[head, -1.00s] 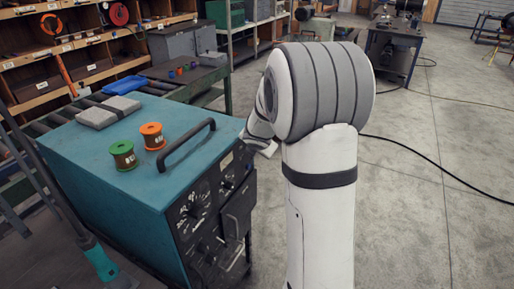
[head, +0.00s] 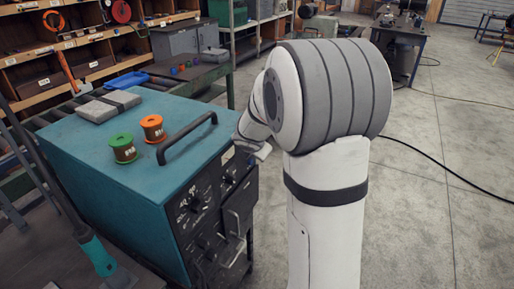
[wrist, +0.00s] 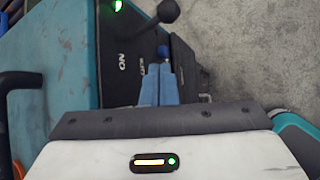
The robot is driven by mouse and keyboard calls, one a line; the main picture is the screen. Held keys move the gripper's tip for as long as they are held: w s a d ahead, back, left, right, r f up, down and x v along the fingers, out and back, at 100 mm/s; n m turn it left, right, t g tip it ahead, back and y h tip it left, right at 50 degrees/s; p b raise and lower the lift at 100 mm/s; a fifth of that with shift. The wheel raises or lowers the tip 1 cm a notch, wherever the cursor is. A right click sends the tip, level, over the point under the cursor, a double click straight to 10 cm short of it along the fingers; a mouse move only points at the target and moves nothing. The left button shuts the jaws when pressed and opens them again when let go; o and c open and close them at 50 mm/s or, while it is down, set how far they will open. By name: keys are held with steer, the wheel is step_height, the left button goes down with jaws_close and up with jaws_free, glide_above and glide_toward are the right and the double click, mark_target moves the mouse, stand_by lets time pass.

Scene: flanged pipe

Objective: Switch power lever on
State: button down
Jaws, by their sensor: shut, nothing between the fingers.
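A teal power cabinet (head: 120,175) stands at the left in the head view, with a dark control panel (head: 212,215) of dials on its front. In the wrist view the dark panel (wrist: 115,60) carries an "ON" label. A dark lever with a black ball end (wrist: 167,11) sticks out near the top. A green lamp (wrist: 117,5) glows beside it. My gripper (wrist: 161,67) is shut and empty, its blue fingers close in front of the panel. A blue ball knob (wrist: 163,51) shows just past the fingertips; contact cannot be told. In the head view my arm hides the gripper.
A black handle (head: 188,138), an orange spool (head: 153,129), a green spool (head: 123,148) and a grey block (head: 108,106) are on the cabinet top. A black cable (head: 445,168) lies on the open floor at the right.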

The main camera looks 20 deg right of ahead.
steer(key=p+v, duration=0.1)
steer(key=v, duration=0.6)
steer(key=shift+s+r+p, duration=0.2)
steer(key=shift+s+p, duration=0.15)
steer(key=shift+p, duration=0.05)
